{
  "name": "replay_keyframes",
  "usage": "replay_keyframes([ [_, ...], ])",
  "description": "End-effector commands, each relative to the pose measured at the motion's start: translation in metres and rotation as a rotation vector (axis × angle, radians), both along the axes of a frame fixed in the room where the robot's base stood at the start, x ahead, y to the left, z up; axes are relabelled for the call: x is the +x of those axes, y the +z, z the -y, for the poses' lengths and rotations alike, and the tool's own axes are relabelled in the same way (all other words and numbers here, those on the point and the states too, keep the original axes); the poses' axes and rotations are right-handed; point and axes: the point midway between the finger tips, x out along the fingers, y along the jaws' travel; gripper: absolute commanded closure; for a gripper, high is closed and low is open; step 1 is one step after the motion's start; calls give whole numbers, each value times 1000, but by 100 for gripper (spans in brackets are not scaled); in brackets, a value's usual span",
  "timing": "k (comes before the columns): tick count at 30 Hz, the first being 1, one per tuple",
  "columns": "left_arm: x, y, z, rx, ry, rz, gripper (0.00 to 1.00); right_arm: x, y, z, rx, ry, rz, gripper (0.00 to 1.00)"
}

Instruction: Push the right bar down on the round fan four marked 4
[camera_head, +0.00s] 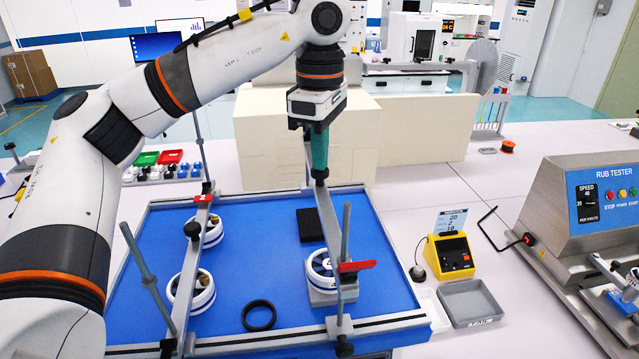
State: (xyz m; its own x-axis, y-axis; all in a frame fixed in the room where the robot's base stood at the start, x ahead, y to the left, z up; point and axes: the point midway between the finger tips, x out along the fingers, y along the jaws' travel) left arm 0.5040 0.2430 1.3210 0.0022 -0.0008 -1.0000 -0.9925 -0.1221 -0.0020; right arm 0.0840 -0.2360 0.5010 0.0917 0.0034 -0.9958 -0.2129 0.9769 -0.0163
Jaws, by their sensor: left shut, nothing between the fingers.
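The right bar (328,215) is a grey metal bar at the right side of the blue tester bed, running from the back rail towards the front. A red handle (356,266) sits near its front part. The round fan four (318,263), white with a dark marking, stands under or beside this bar on a pale block; the bar partly covers it, and contact between them cannot be told. My left gripper (320,179), with green fingers, points down, shut and empty, over the bar's far end. Whether its tip touches the bar cannot be told. My right gripper is not in view.
The left bar (194,252) crosses two other white round parts (207,231). A black ring (259,315) and a black block (310,224) lie on the blue bed (255,245). Upright rods stand at both bars. A yellow device (450,256) and grey tray (473,303) stand right.

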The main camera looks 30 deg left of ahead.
Motion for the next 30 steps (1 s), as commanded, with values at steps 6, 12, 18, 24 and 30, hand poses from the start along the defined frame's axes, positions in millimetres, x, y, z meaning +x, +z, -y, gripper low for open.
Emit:
replay_keyframes([
  [6, 0, -15, 0, 1, 0, -4, 100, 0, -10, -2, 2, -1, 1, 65],
  [12, 0, -25, 0, 1, 0, -4, 100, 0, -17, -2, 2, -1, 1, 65],
  [18, 0, -35, 0, 2, 1, -3, 100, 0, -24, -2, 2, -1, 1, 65],
  [24, 0, -45, 0, 1, 1, -4, 100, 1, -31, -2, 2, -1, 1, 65],
  [30, 0, -55, 0, 1, 0, -4, 100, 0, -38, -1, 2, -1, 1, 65],
])
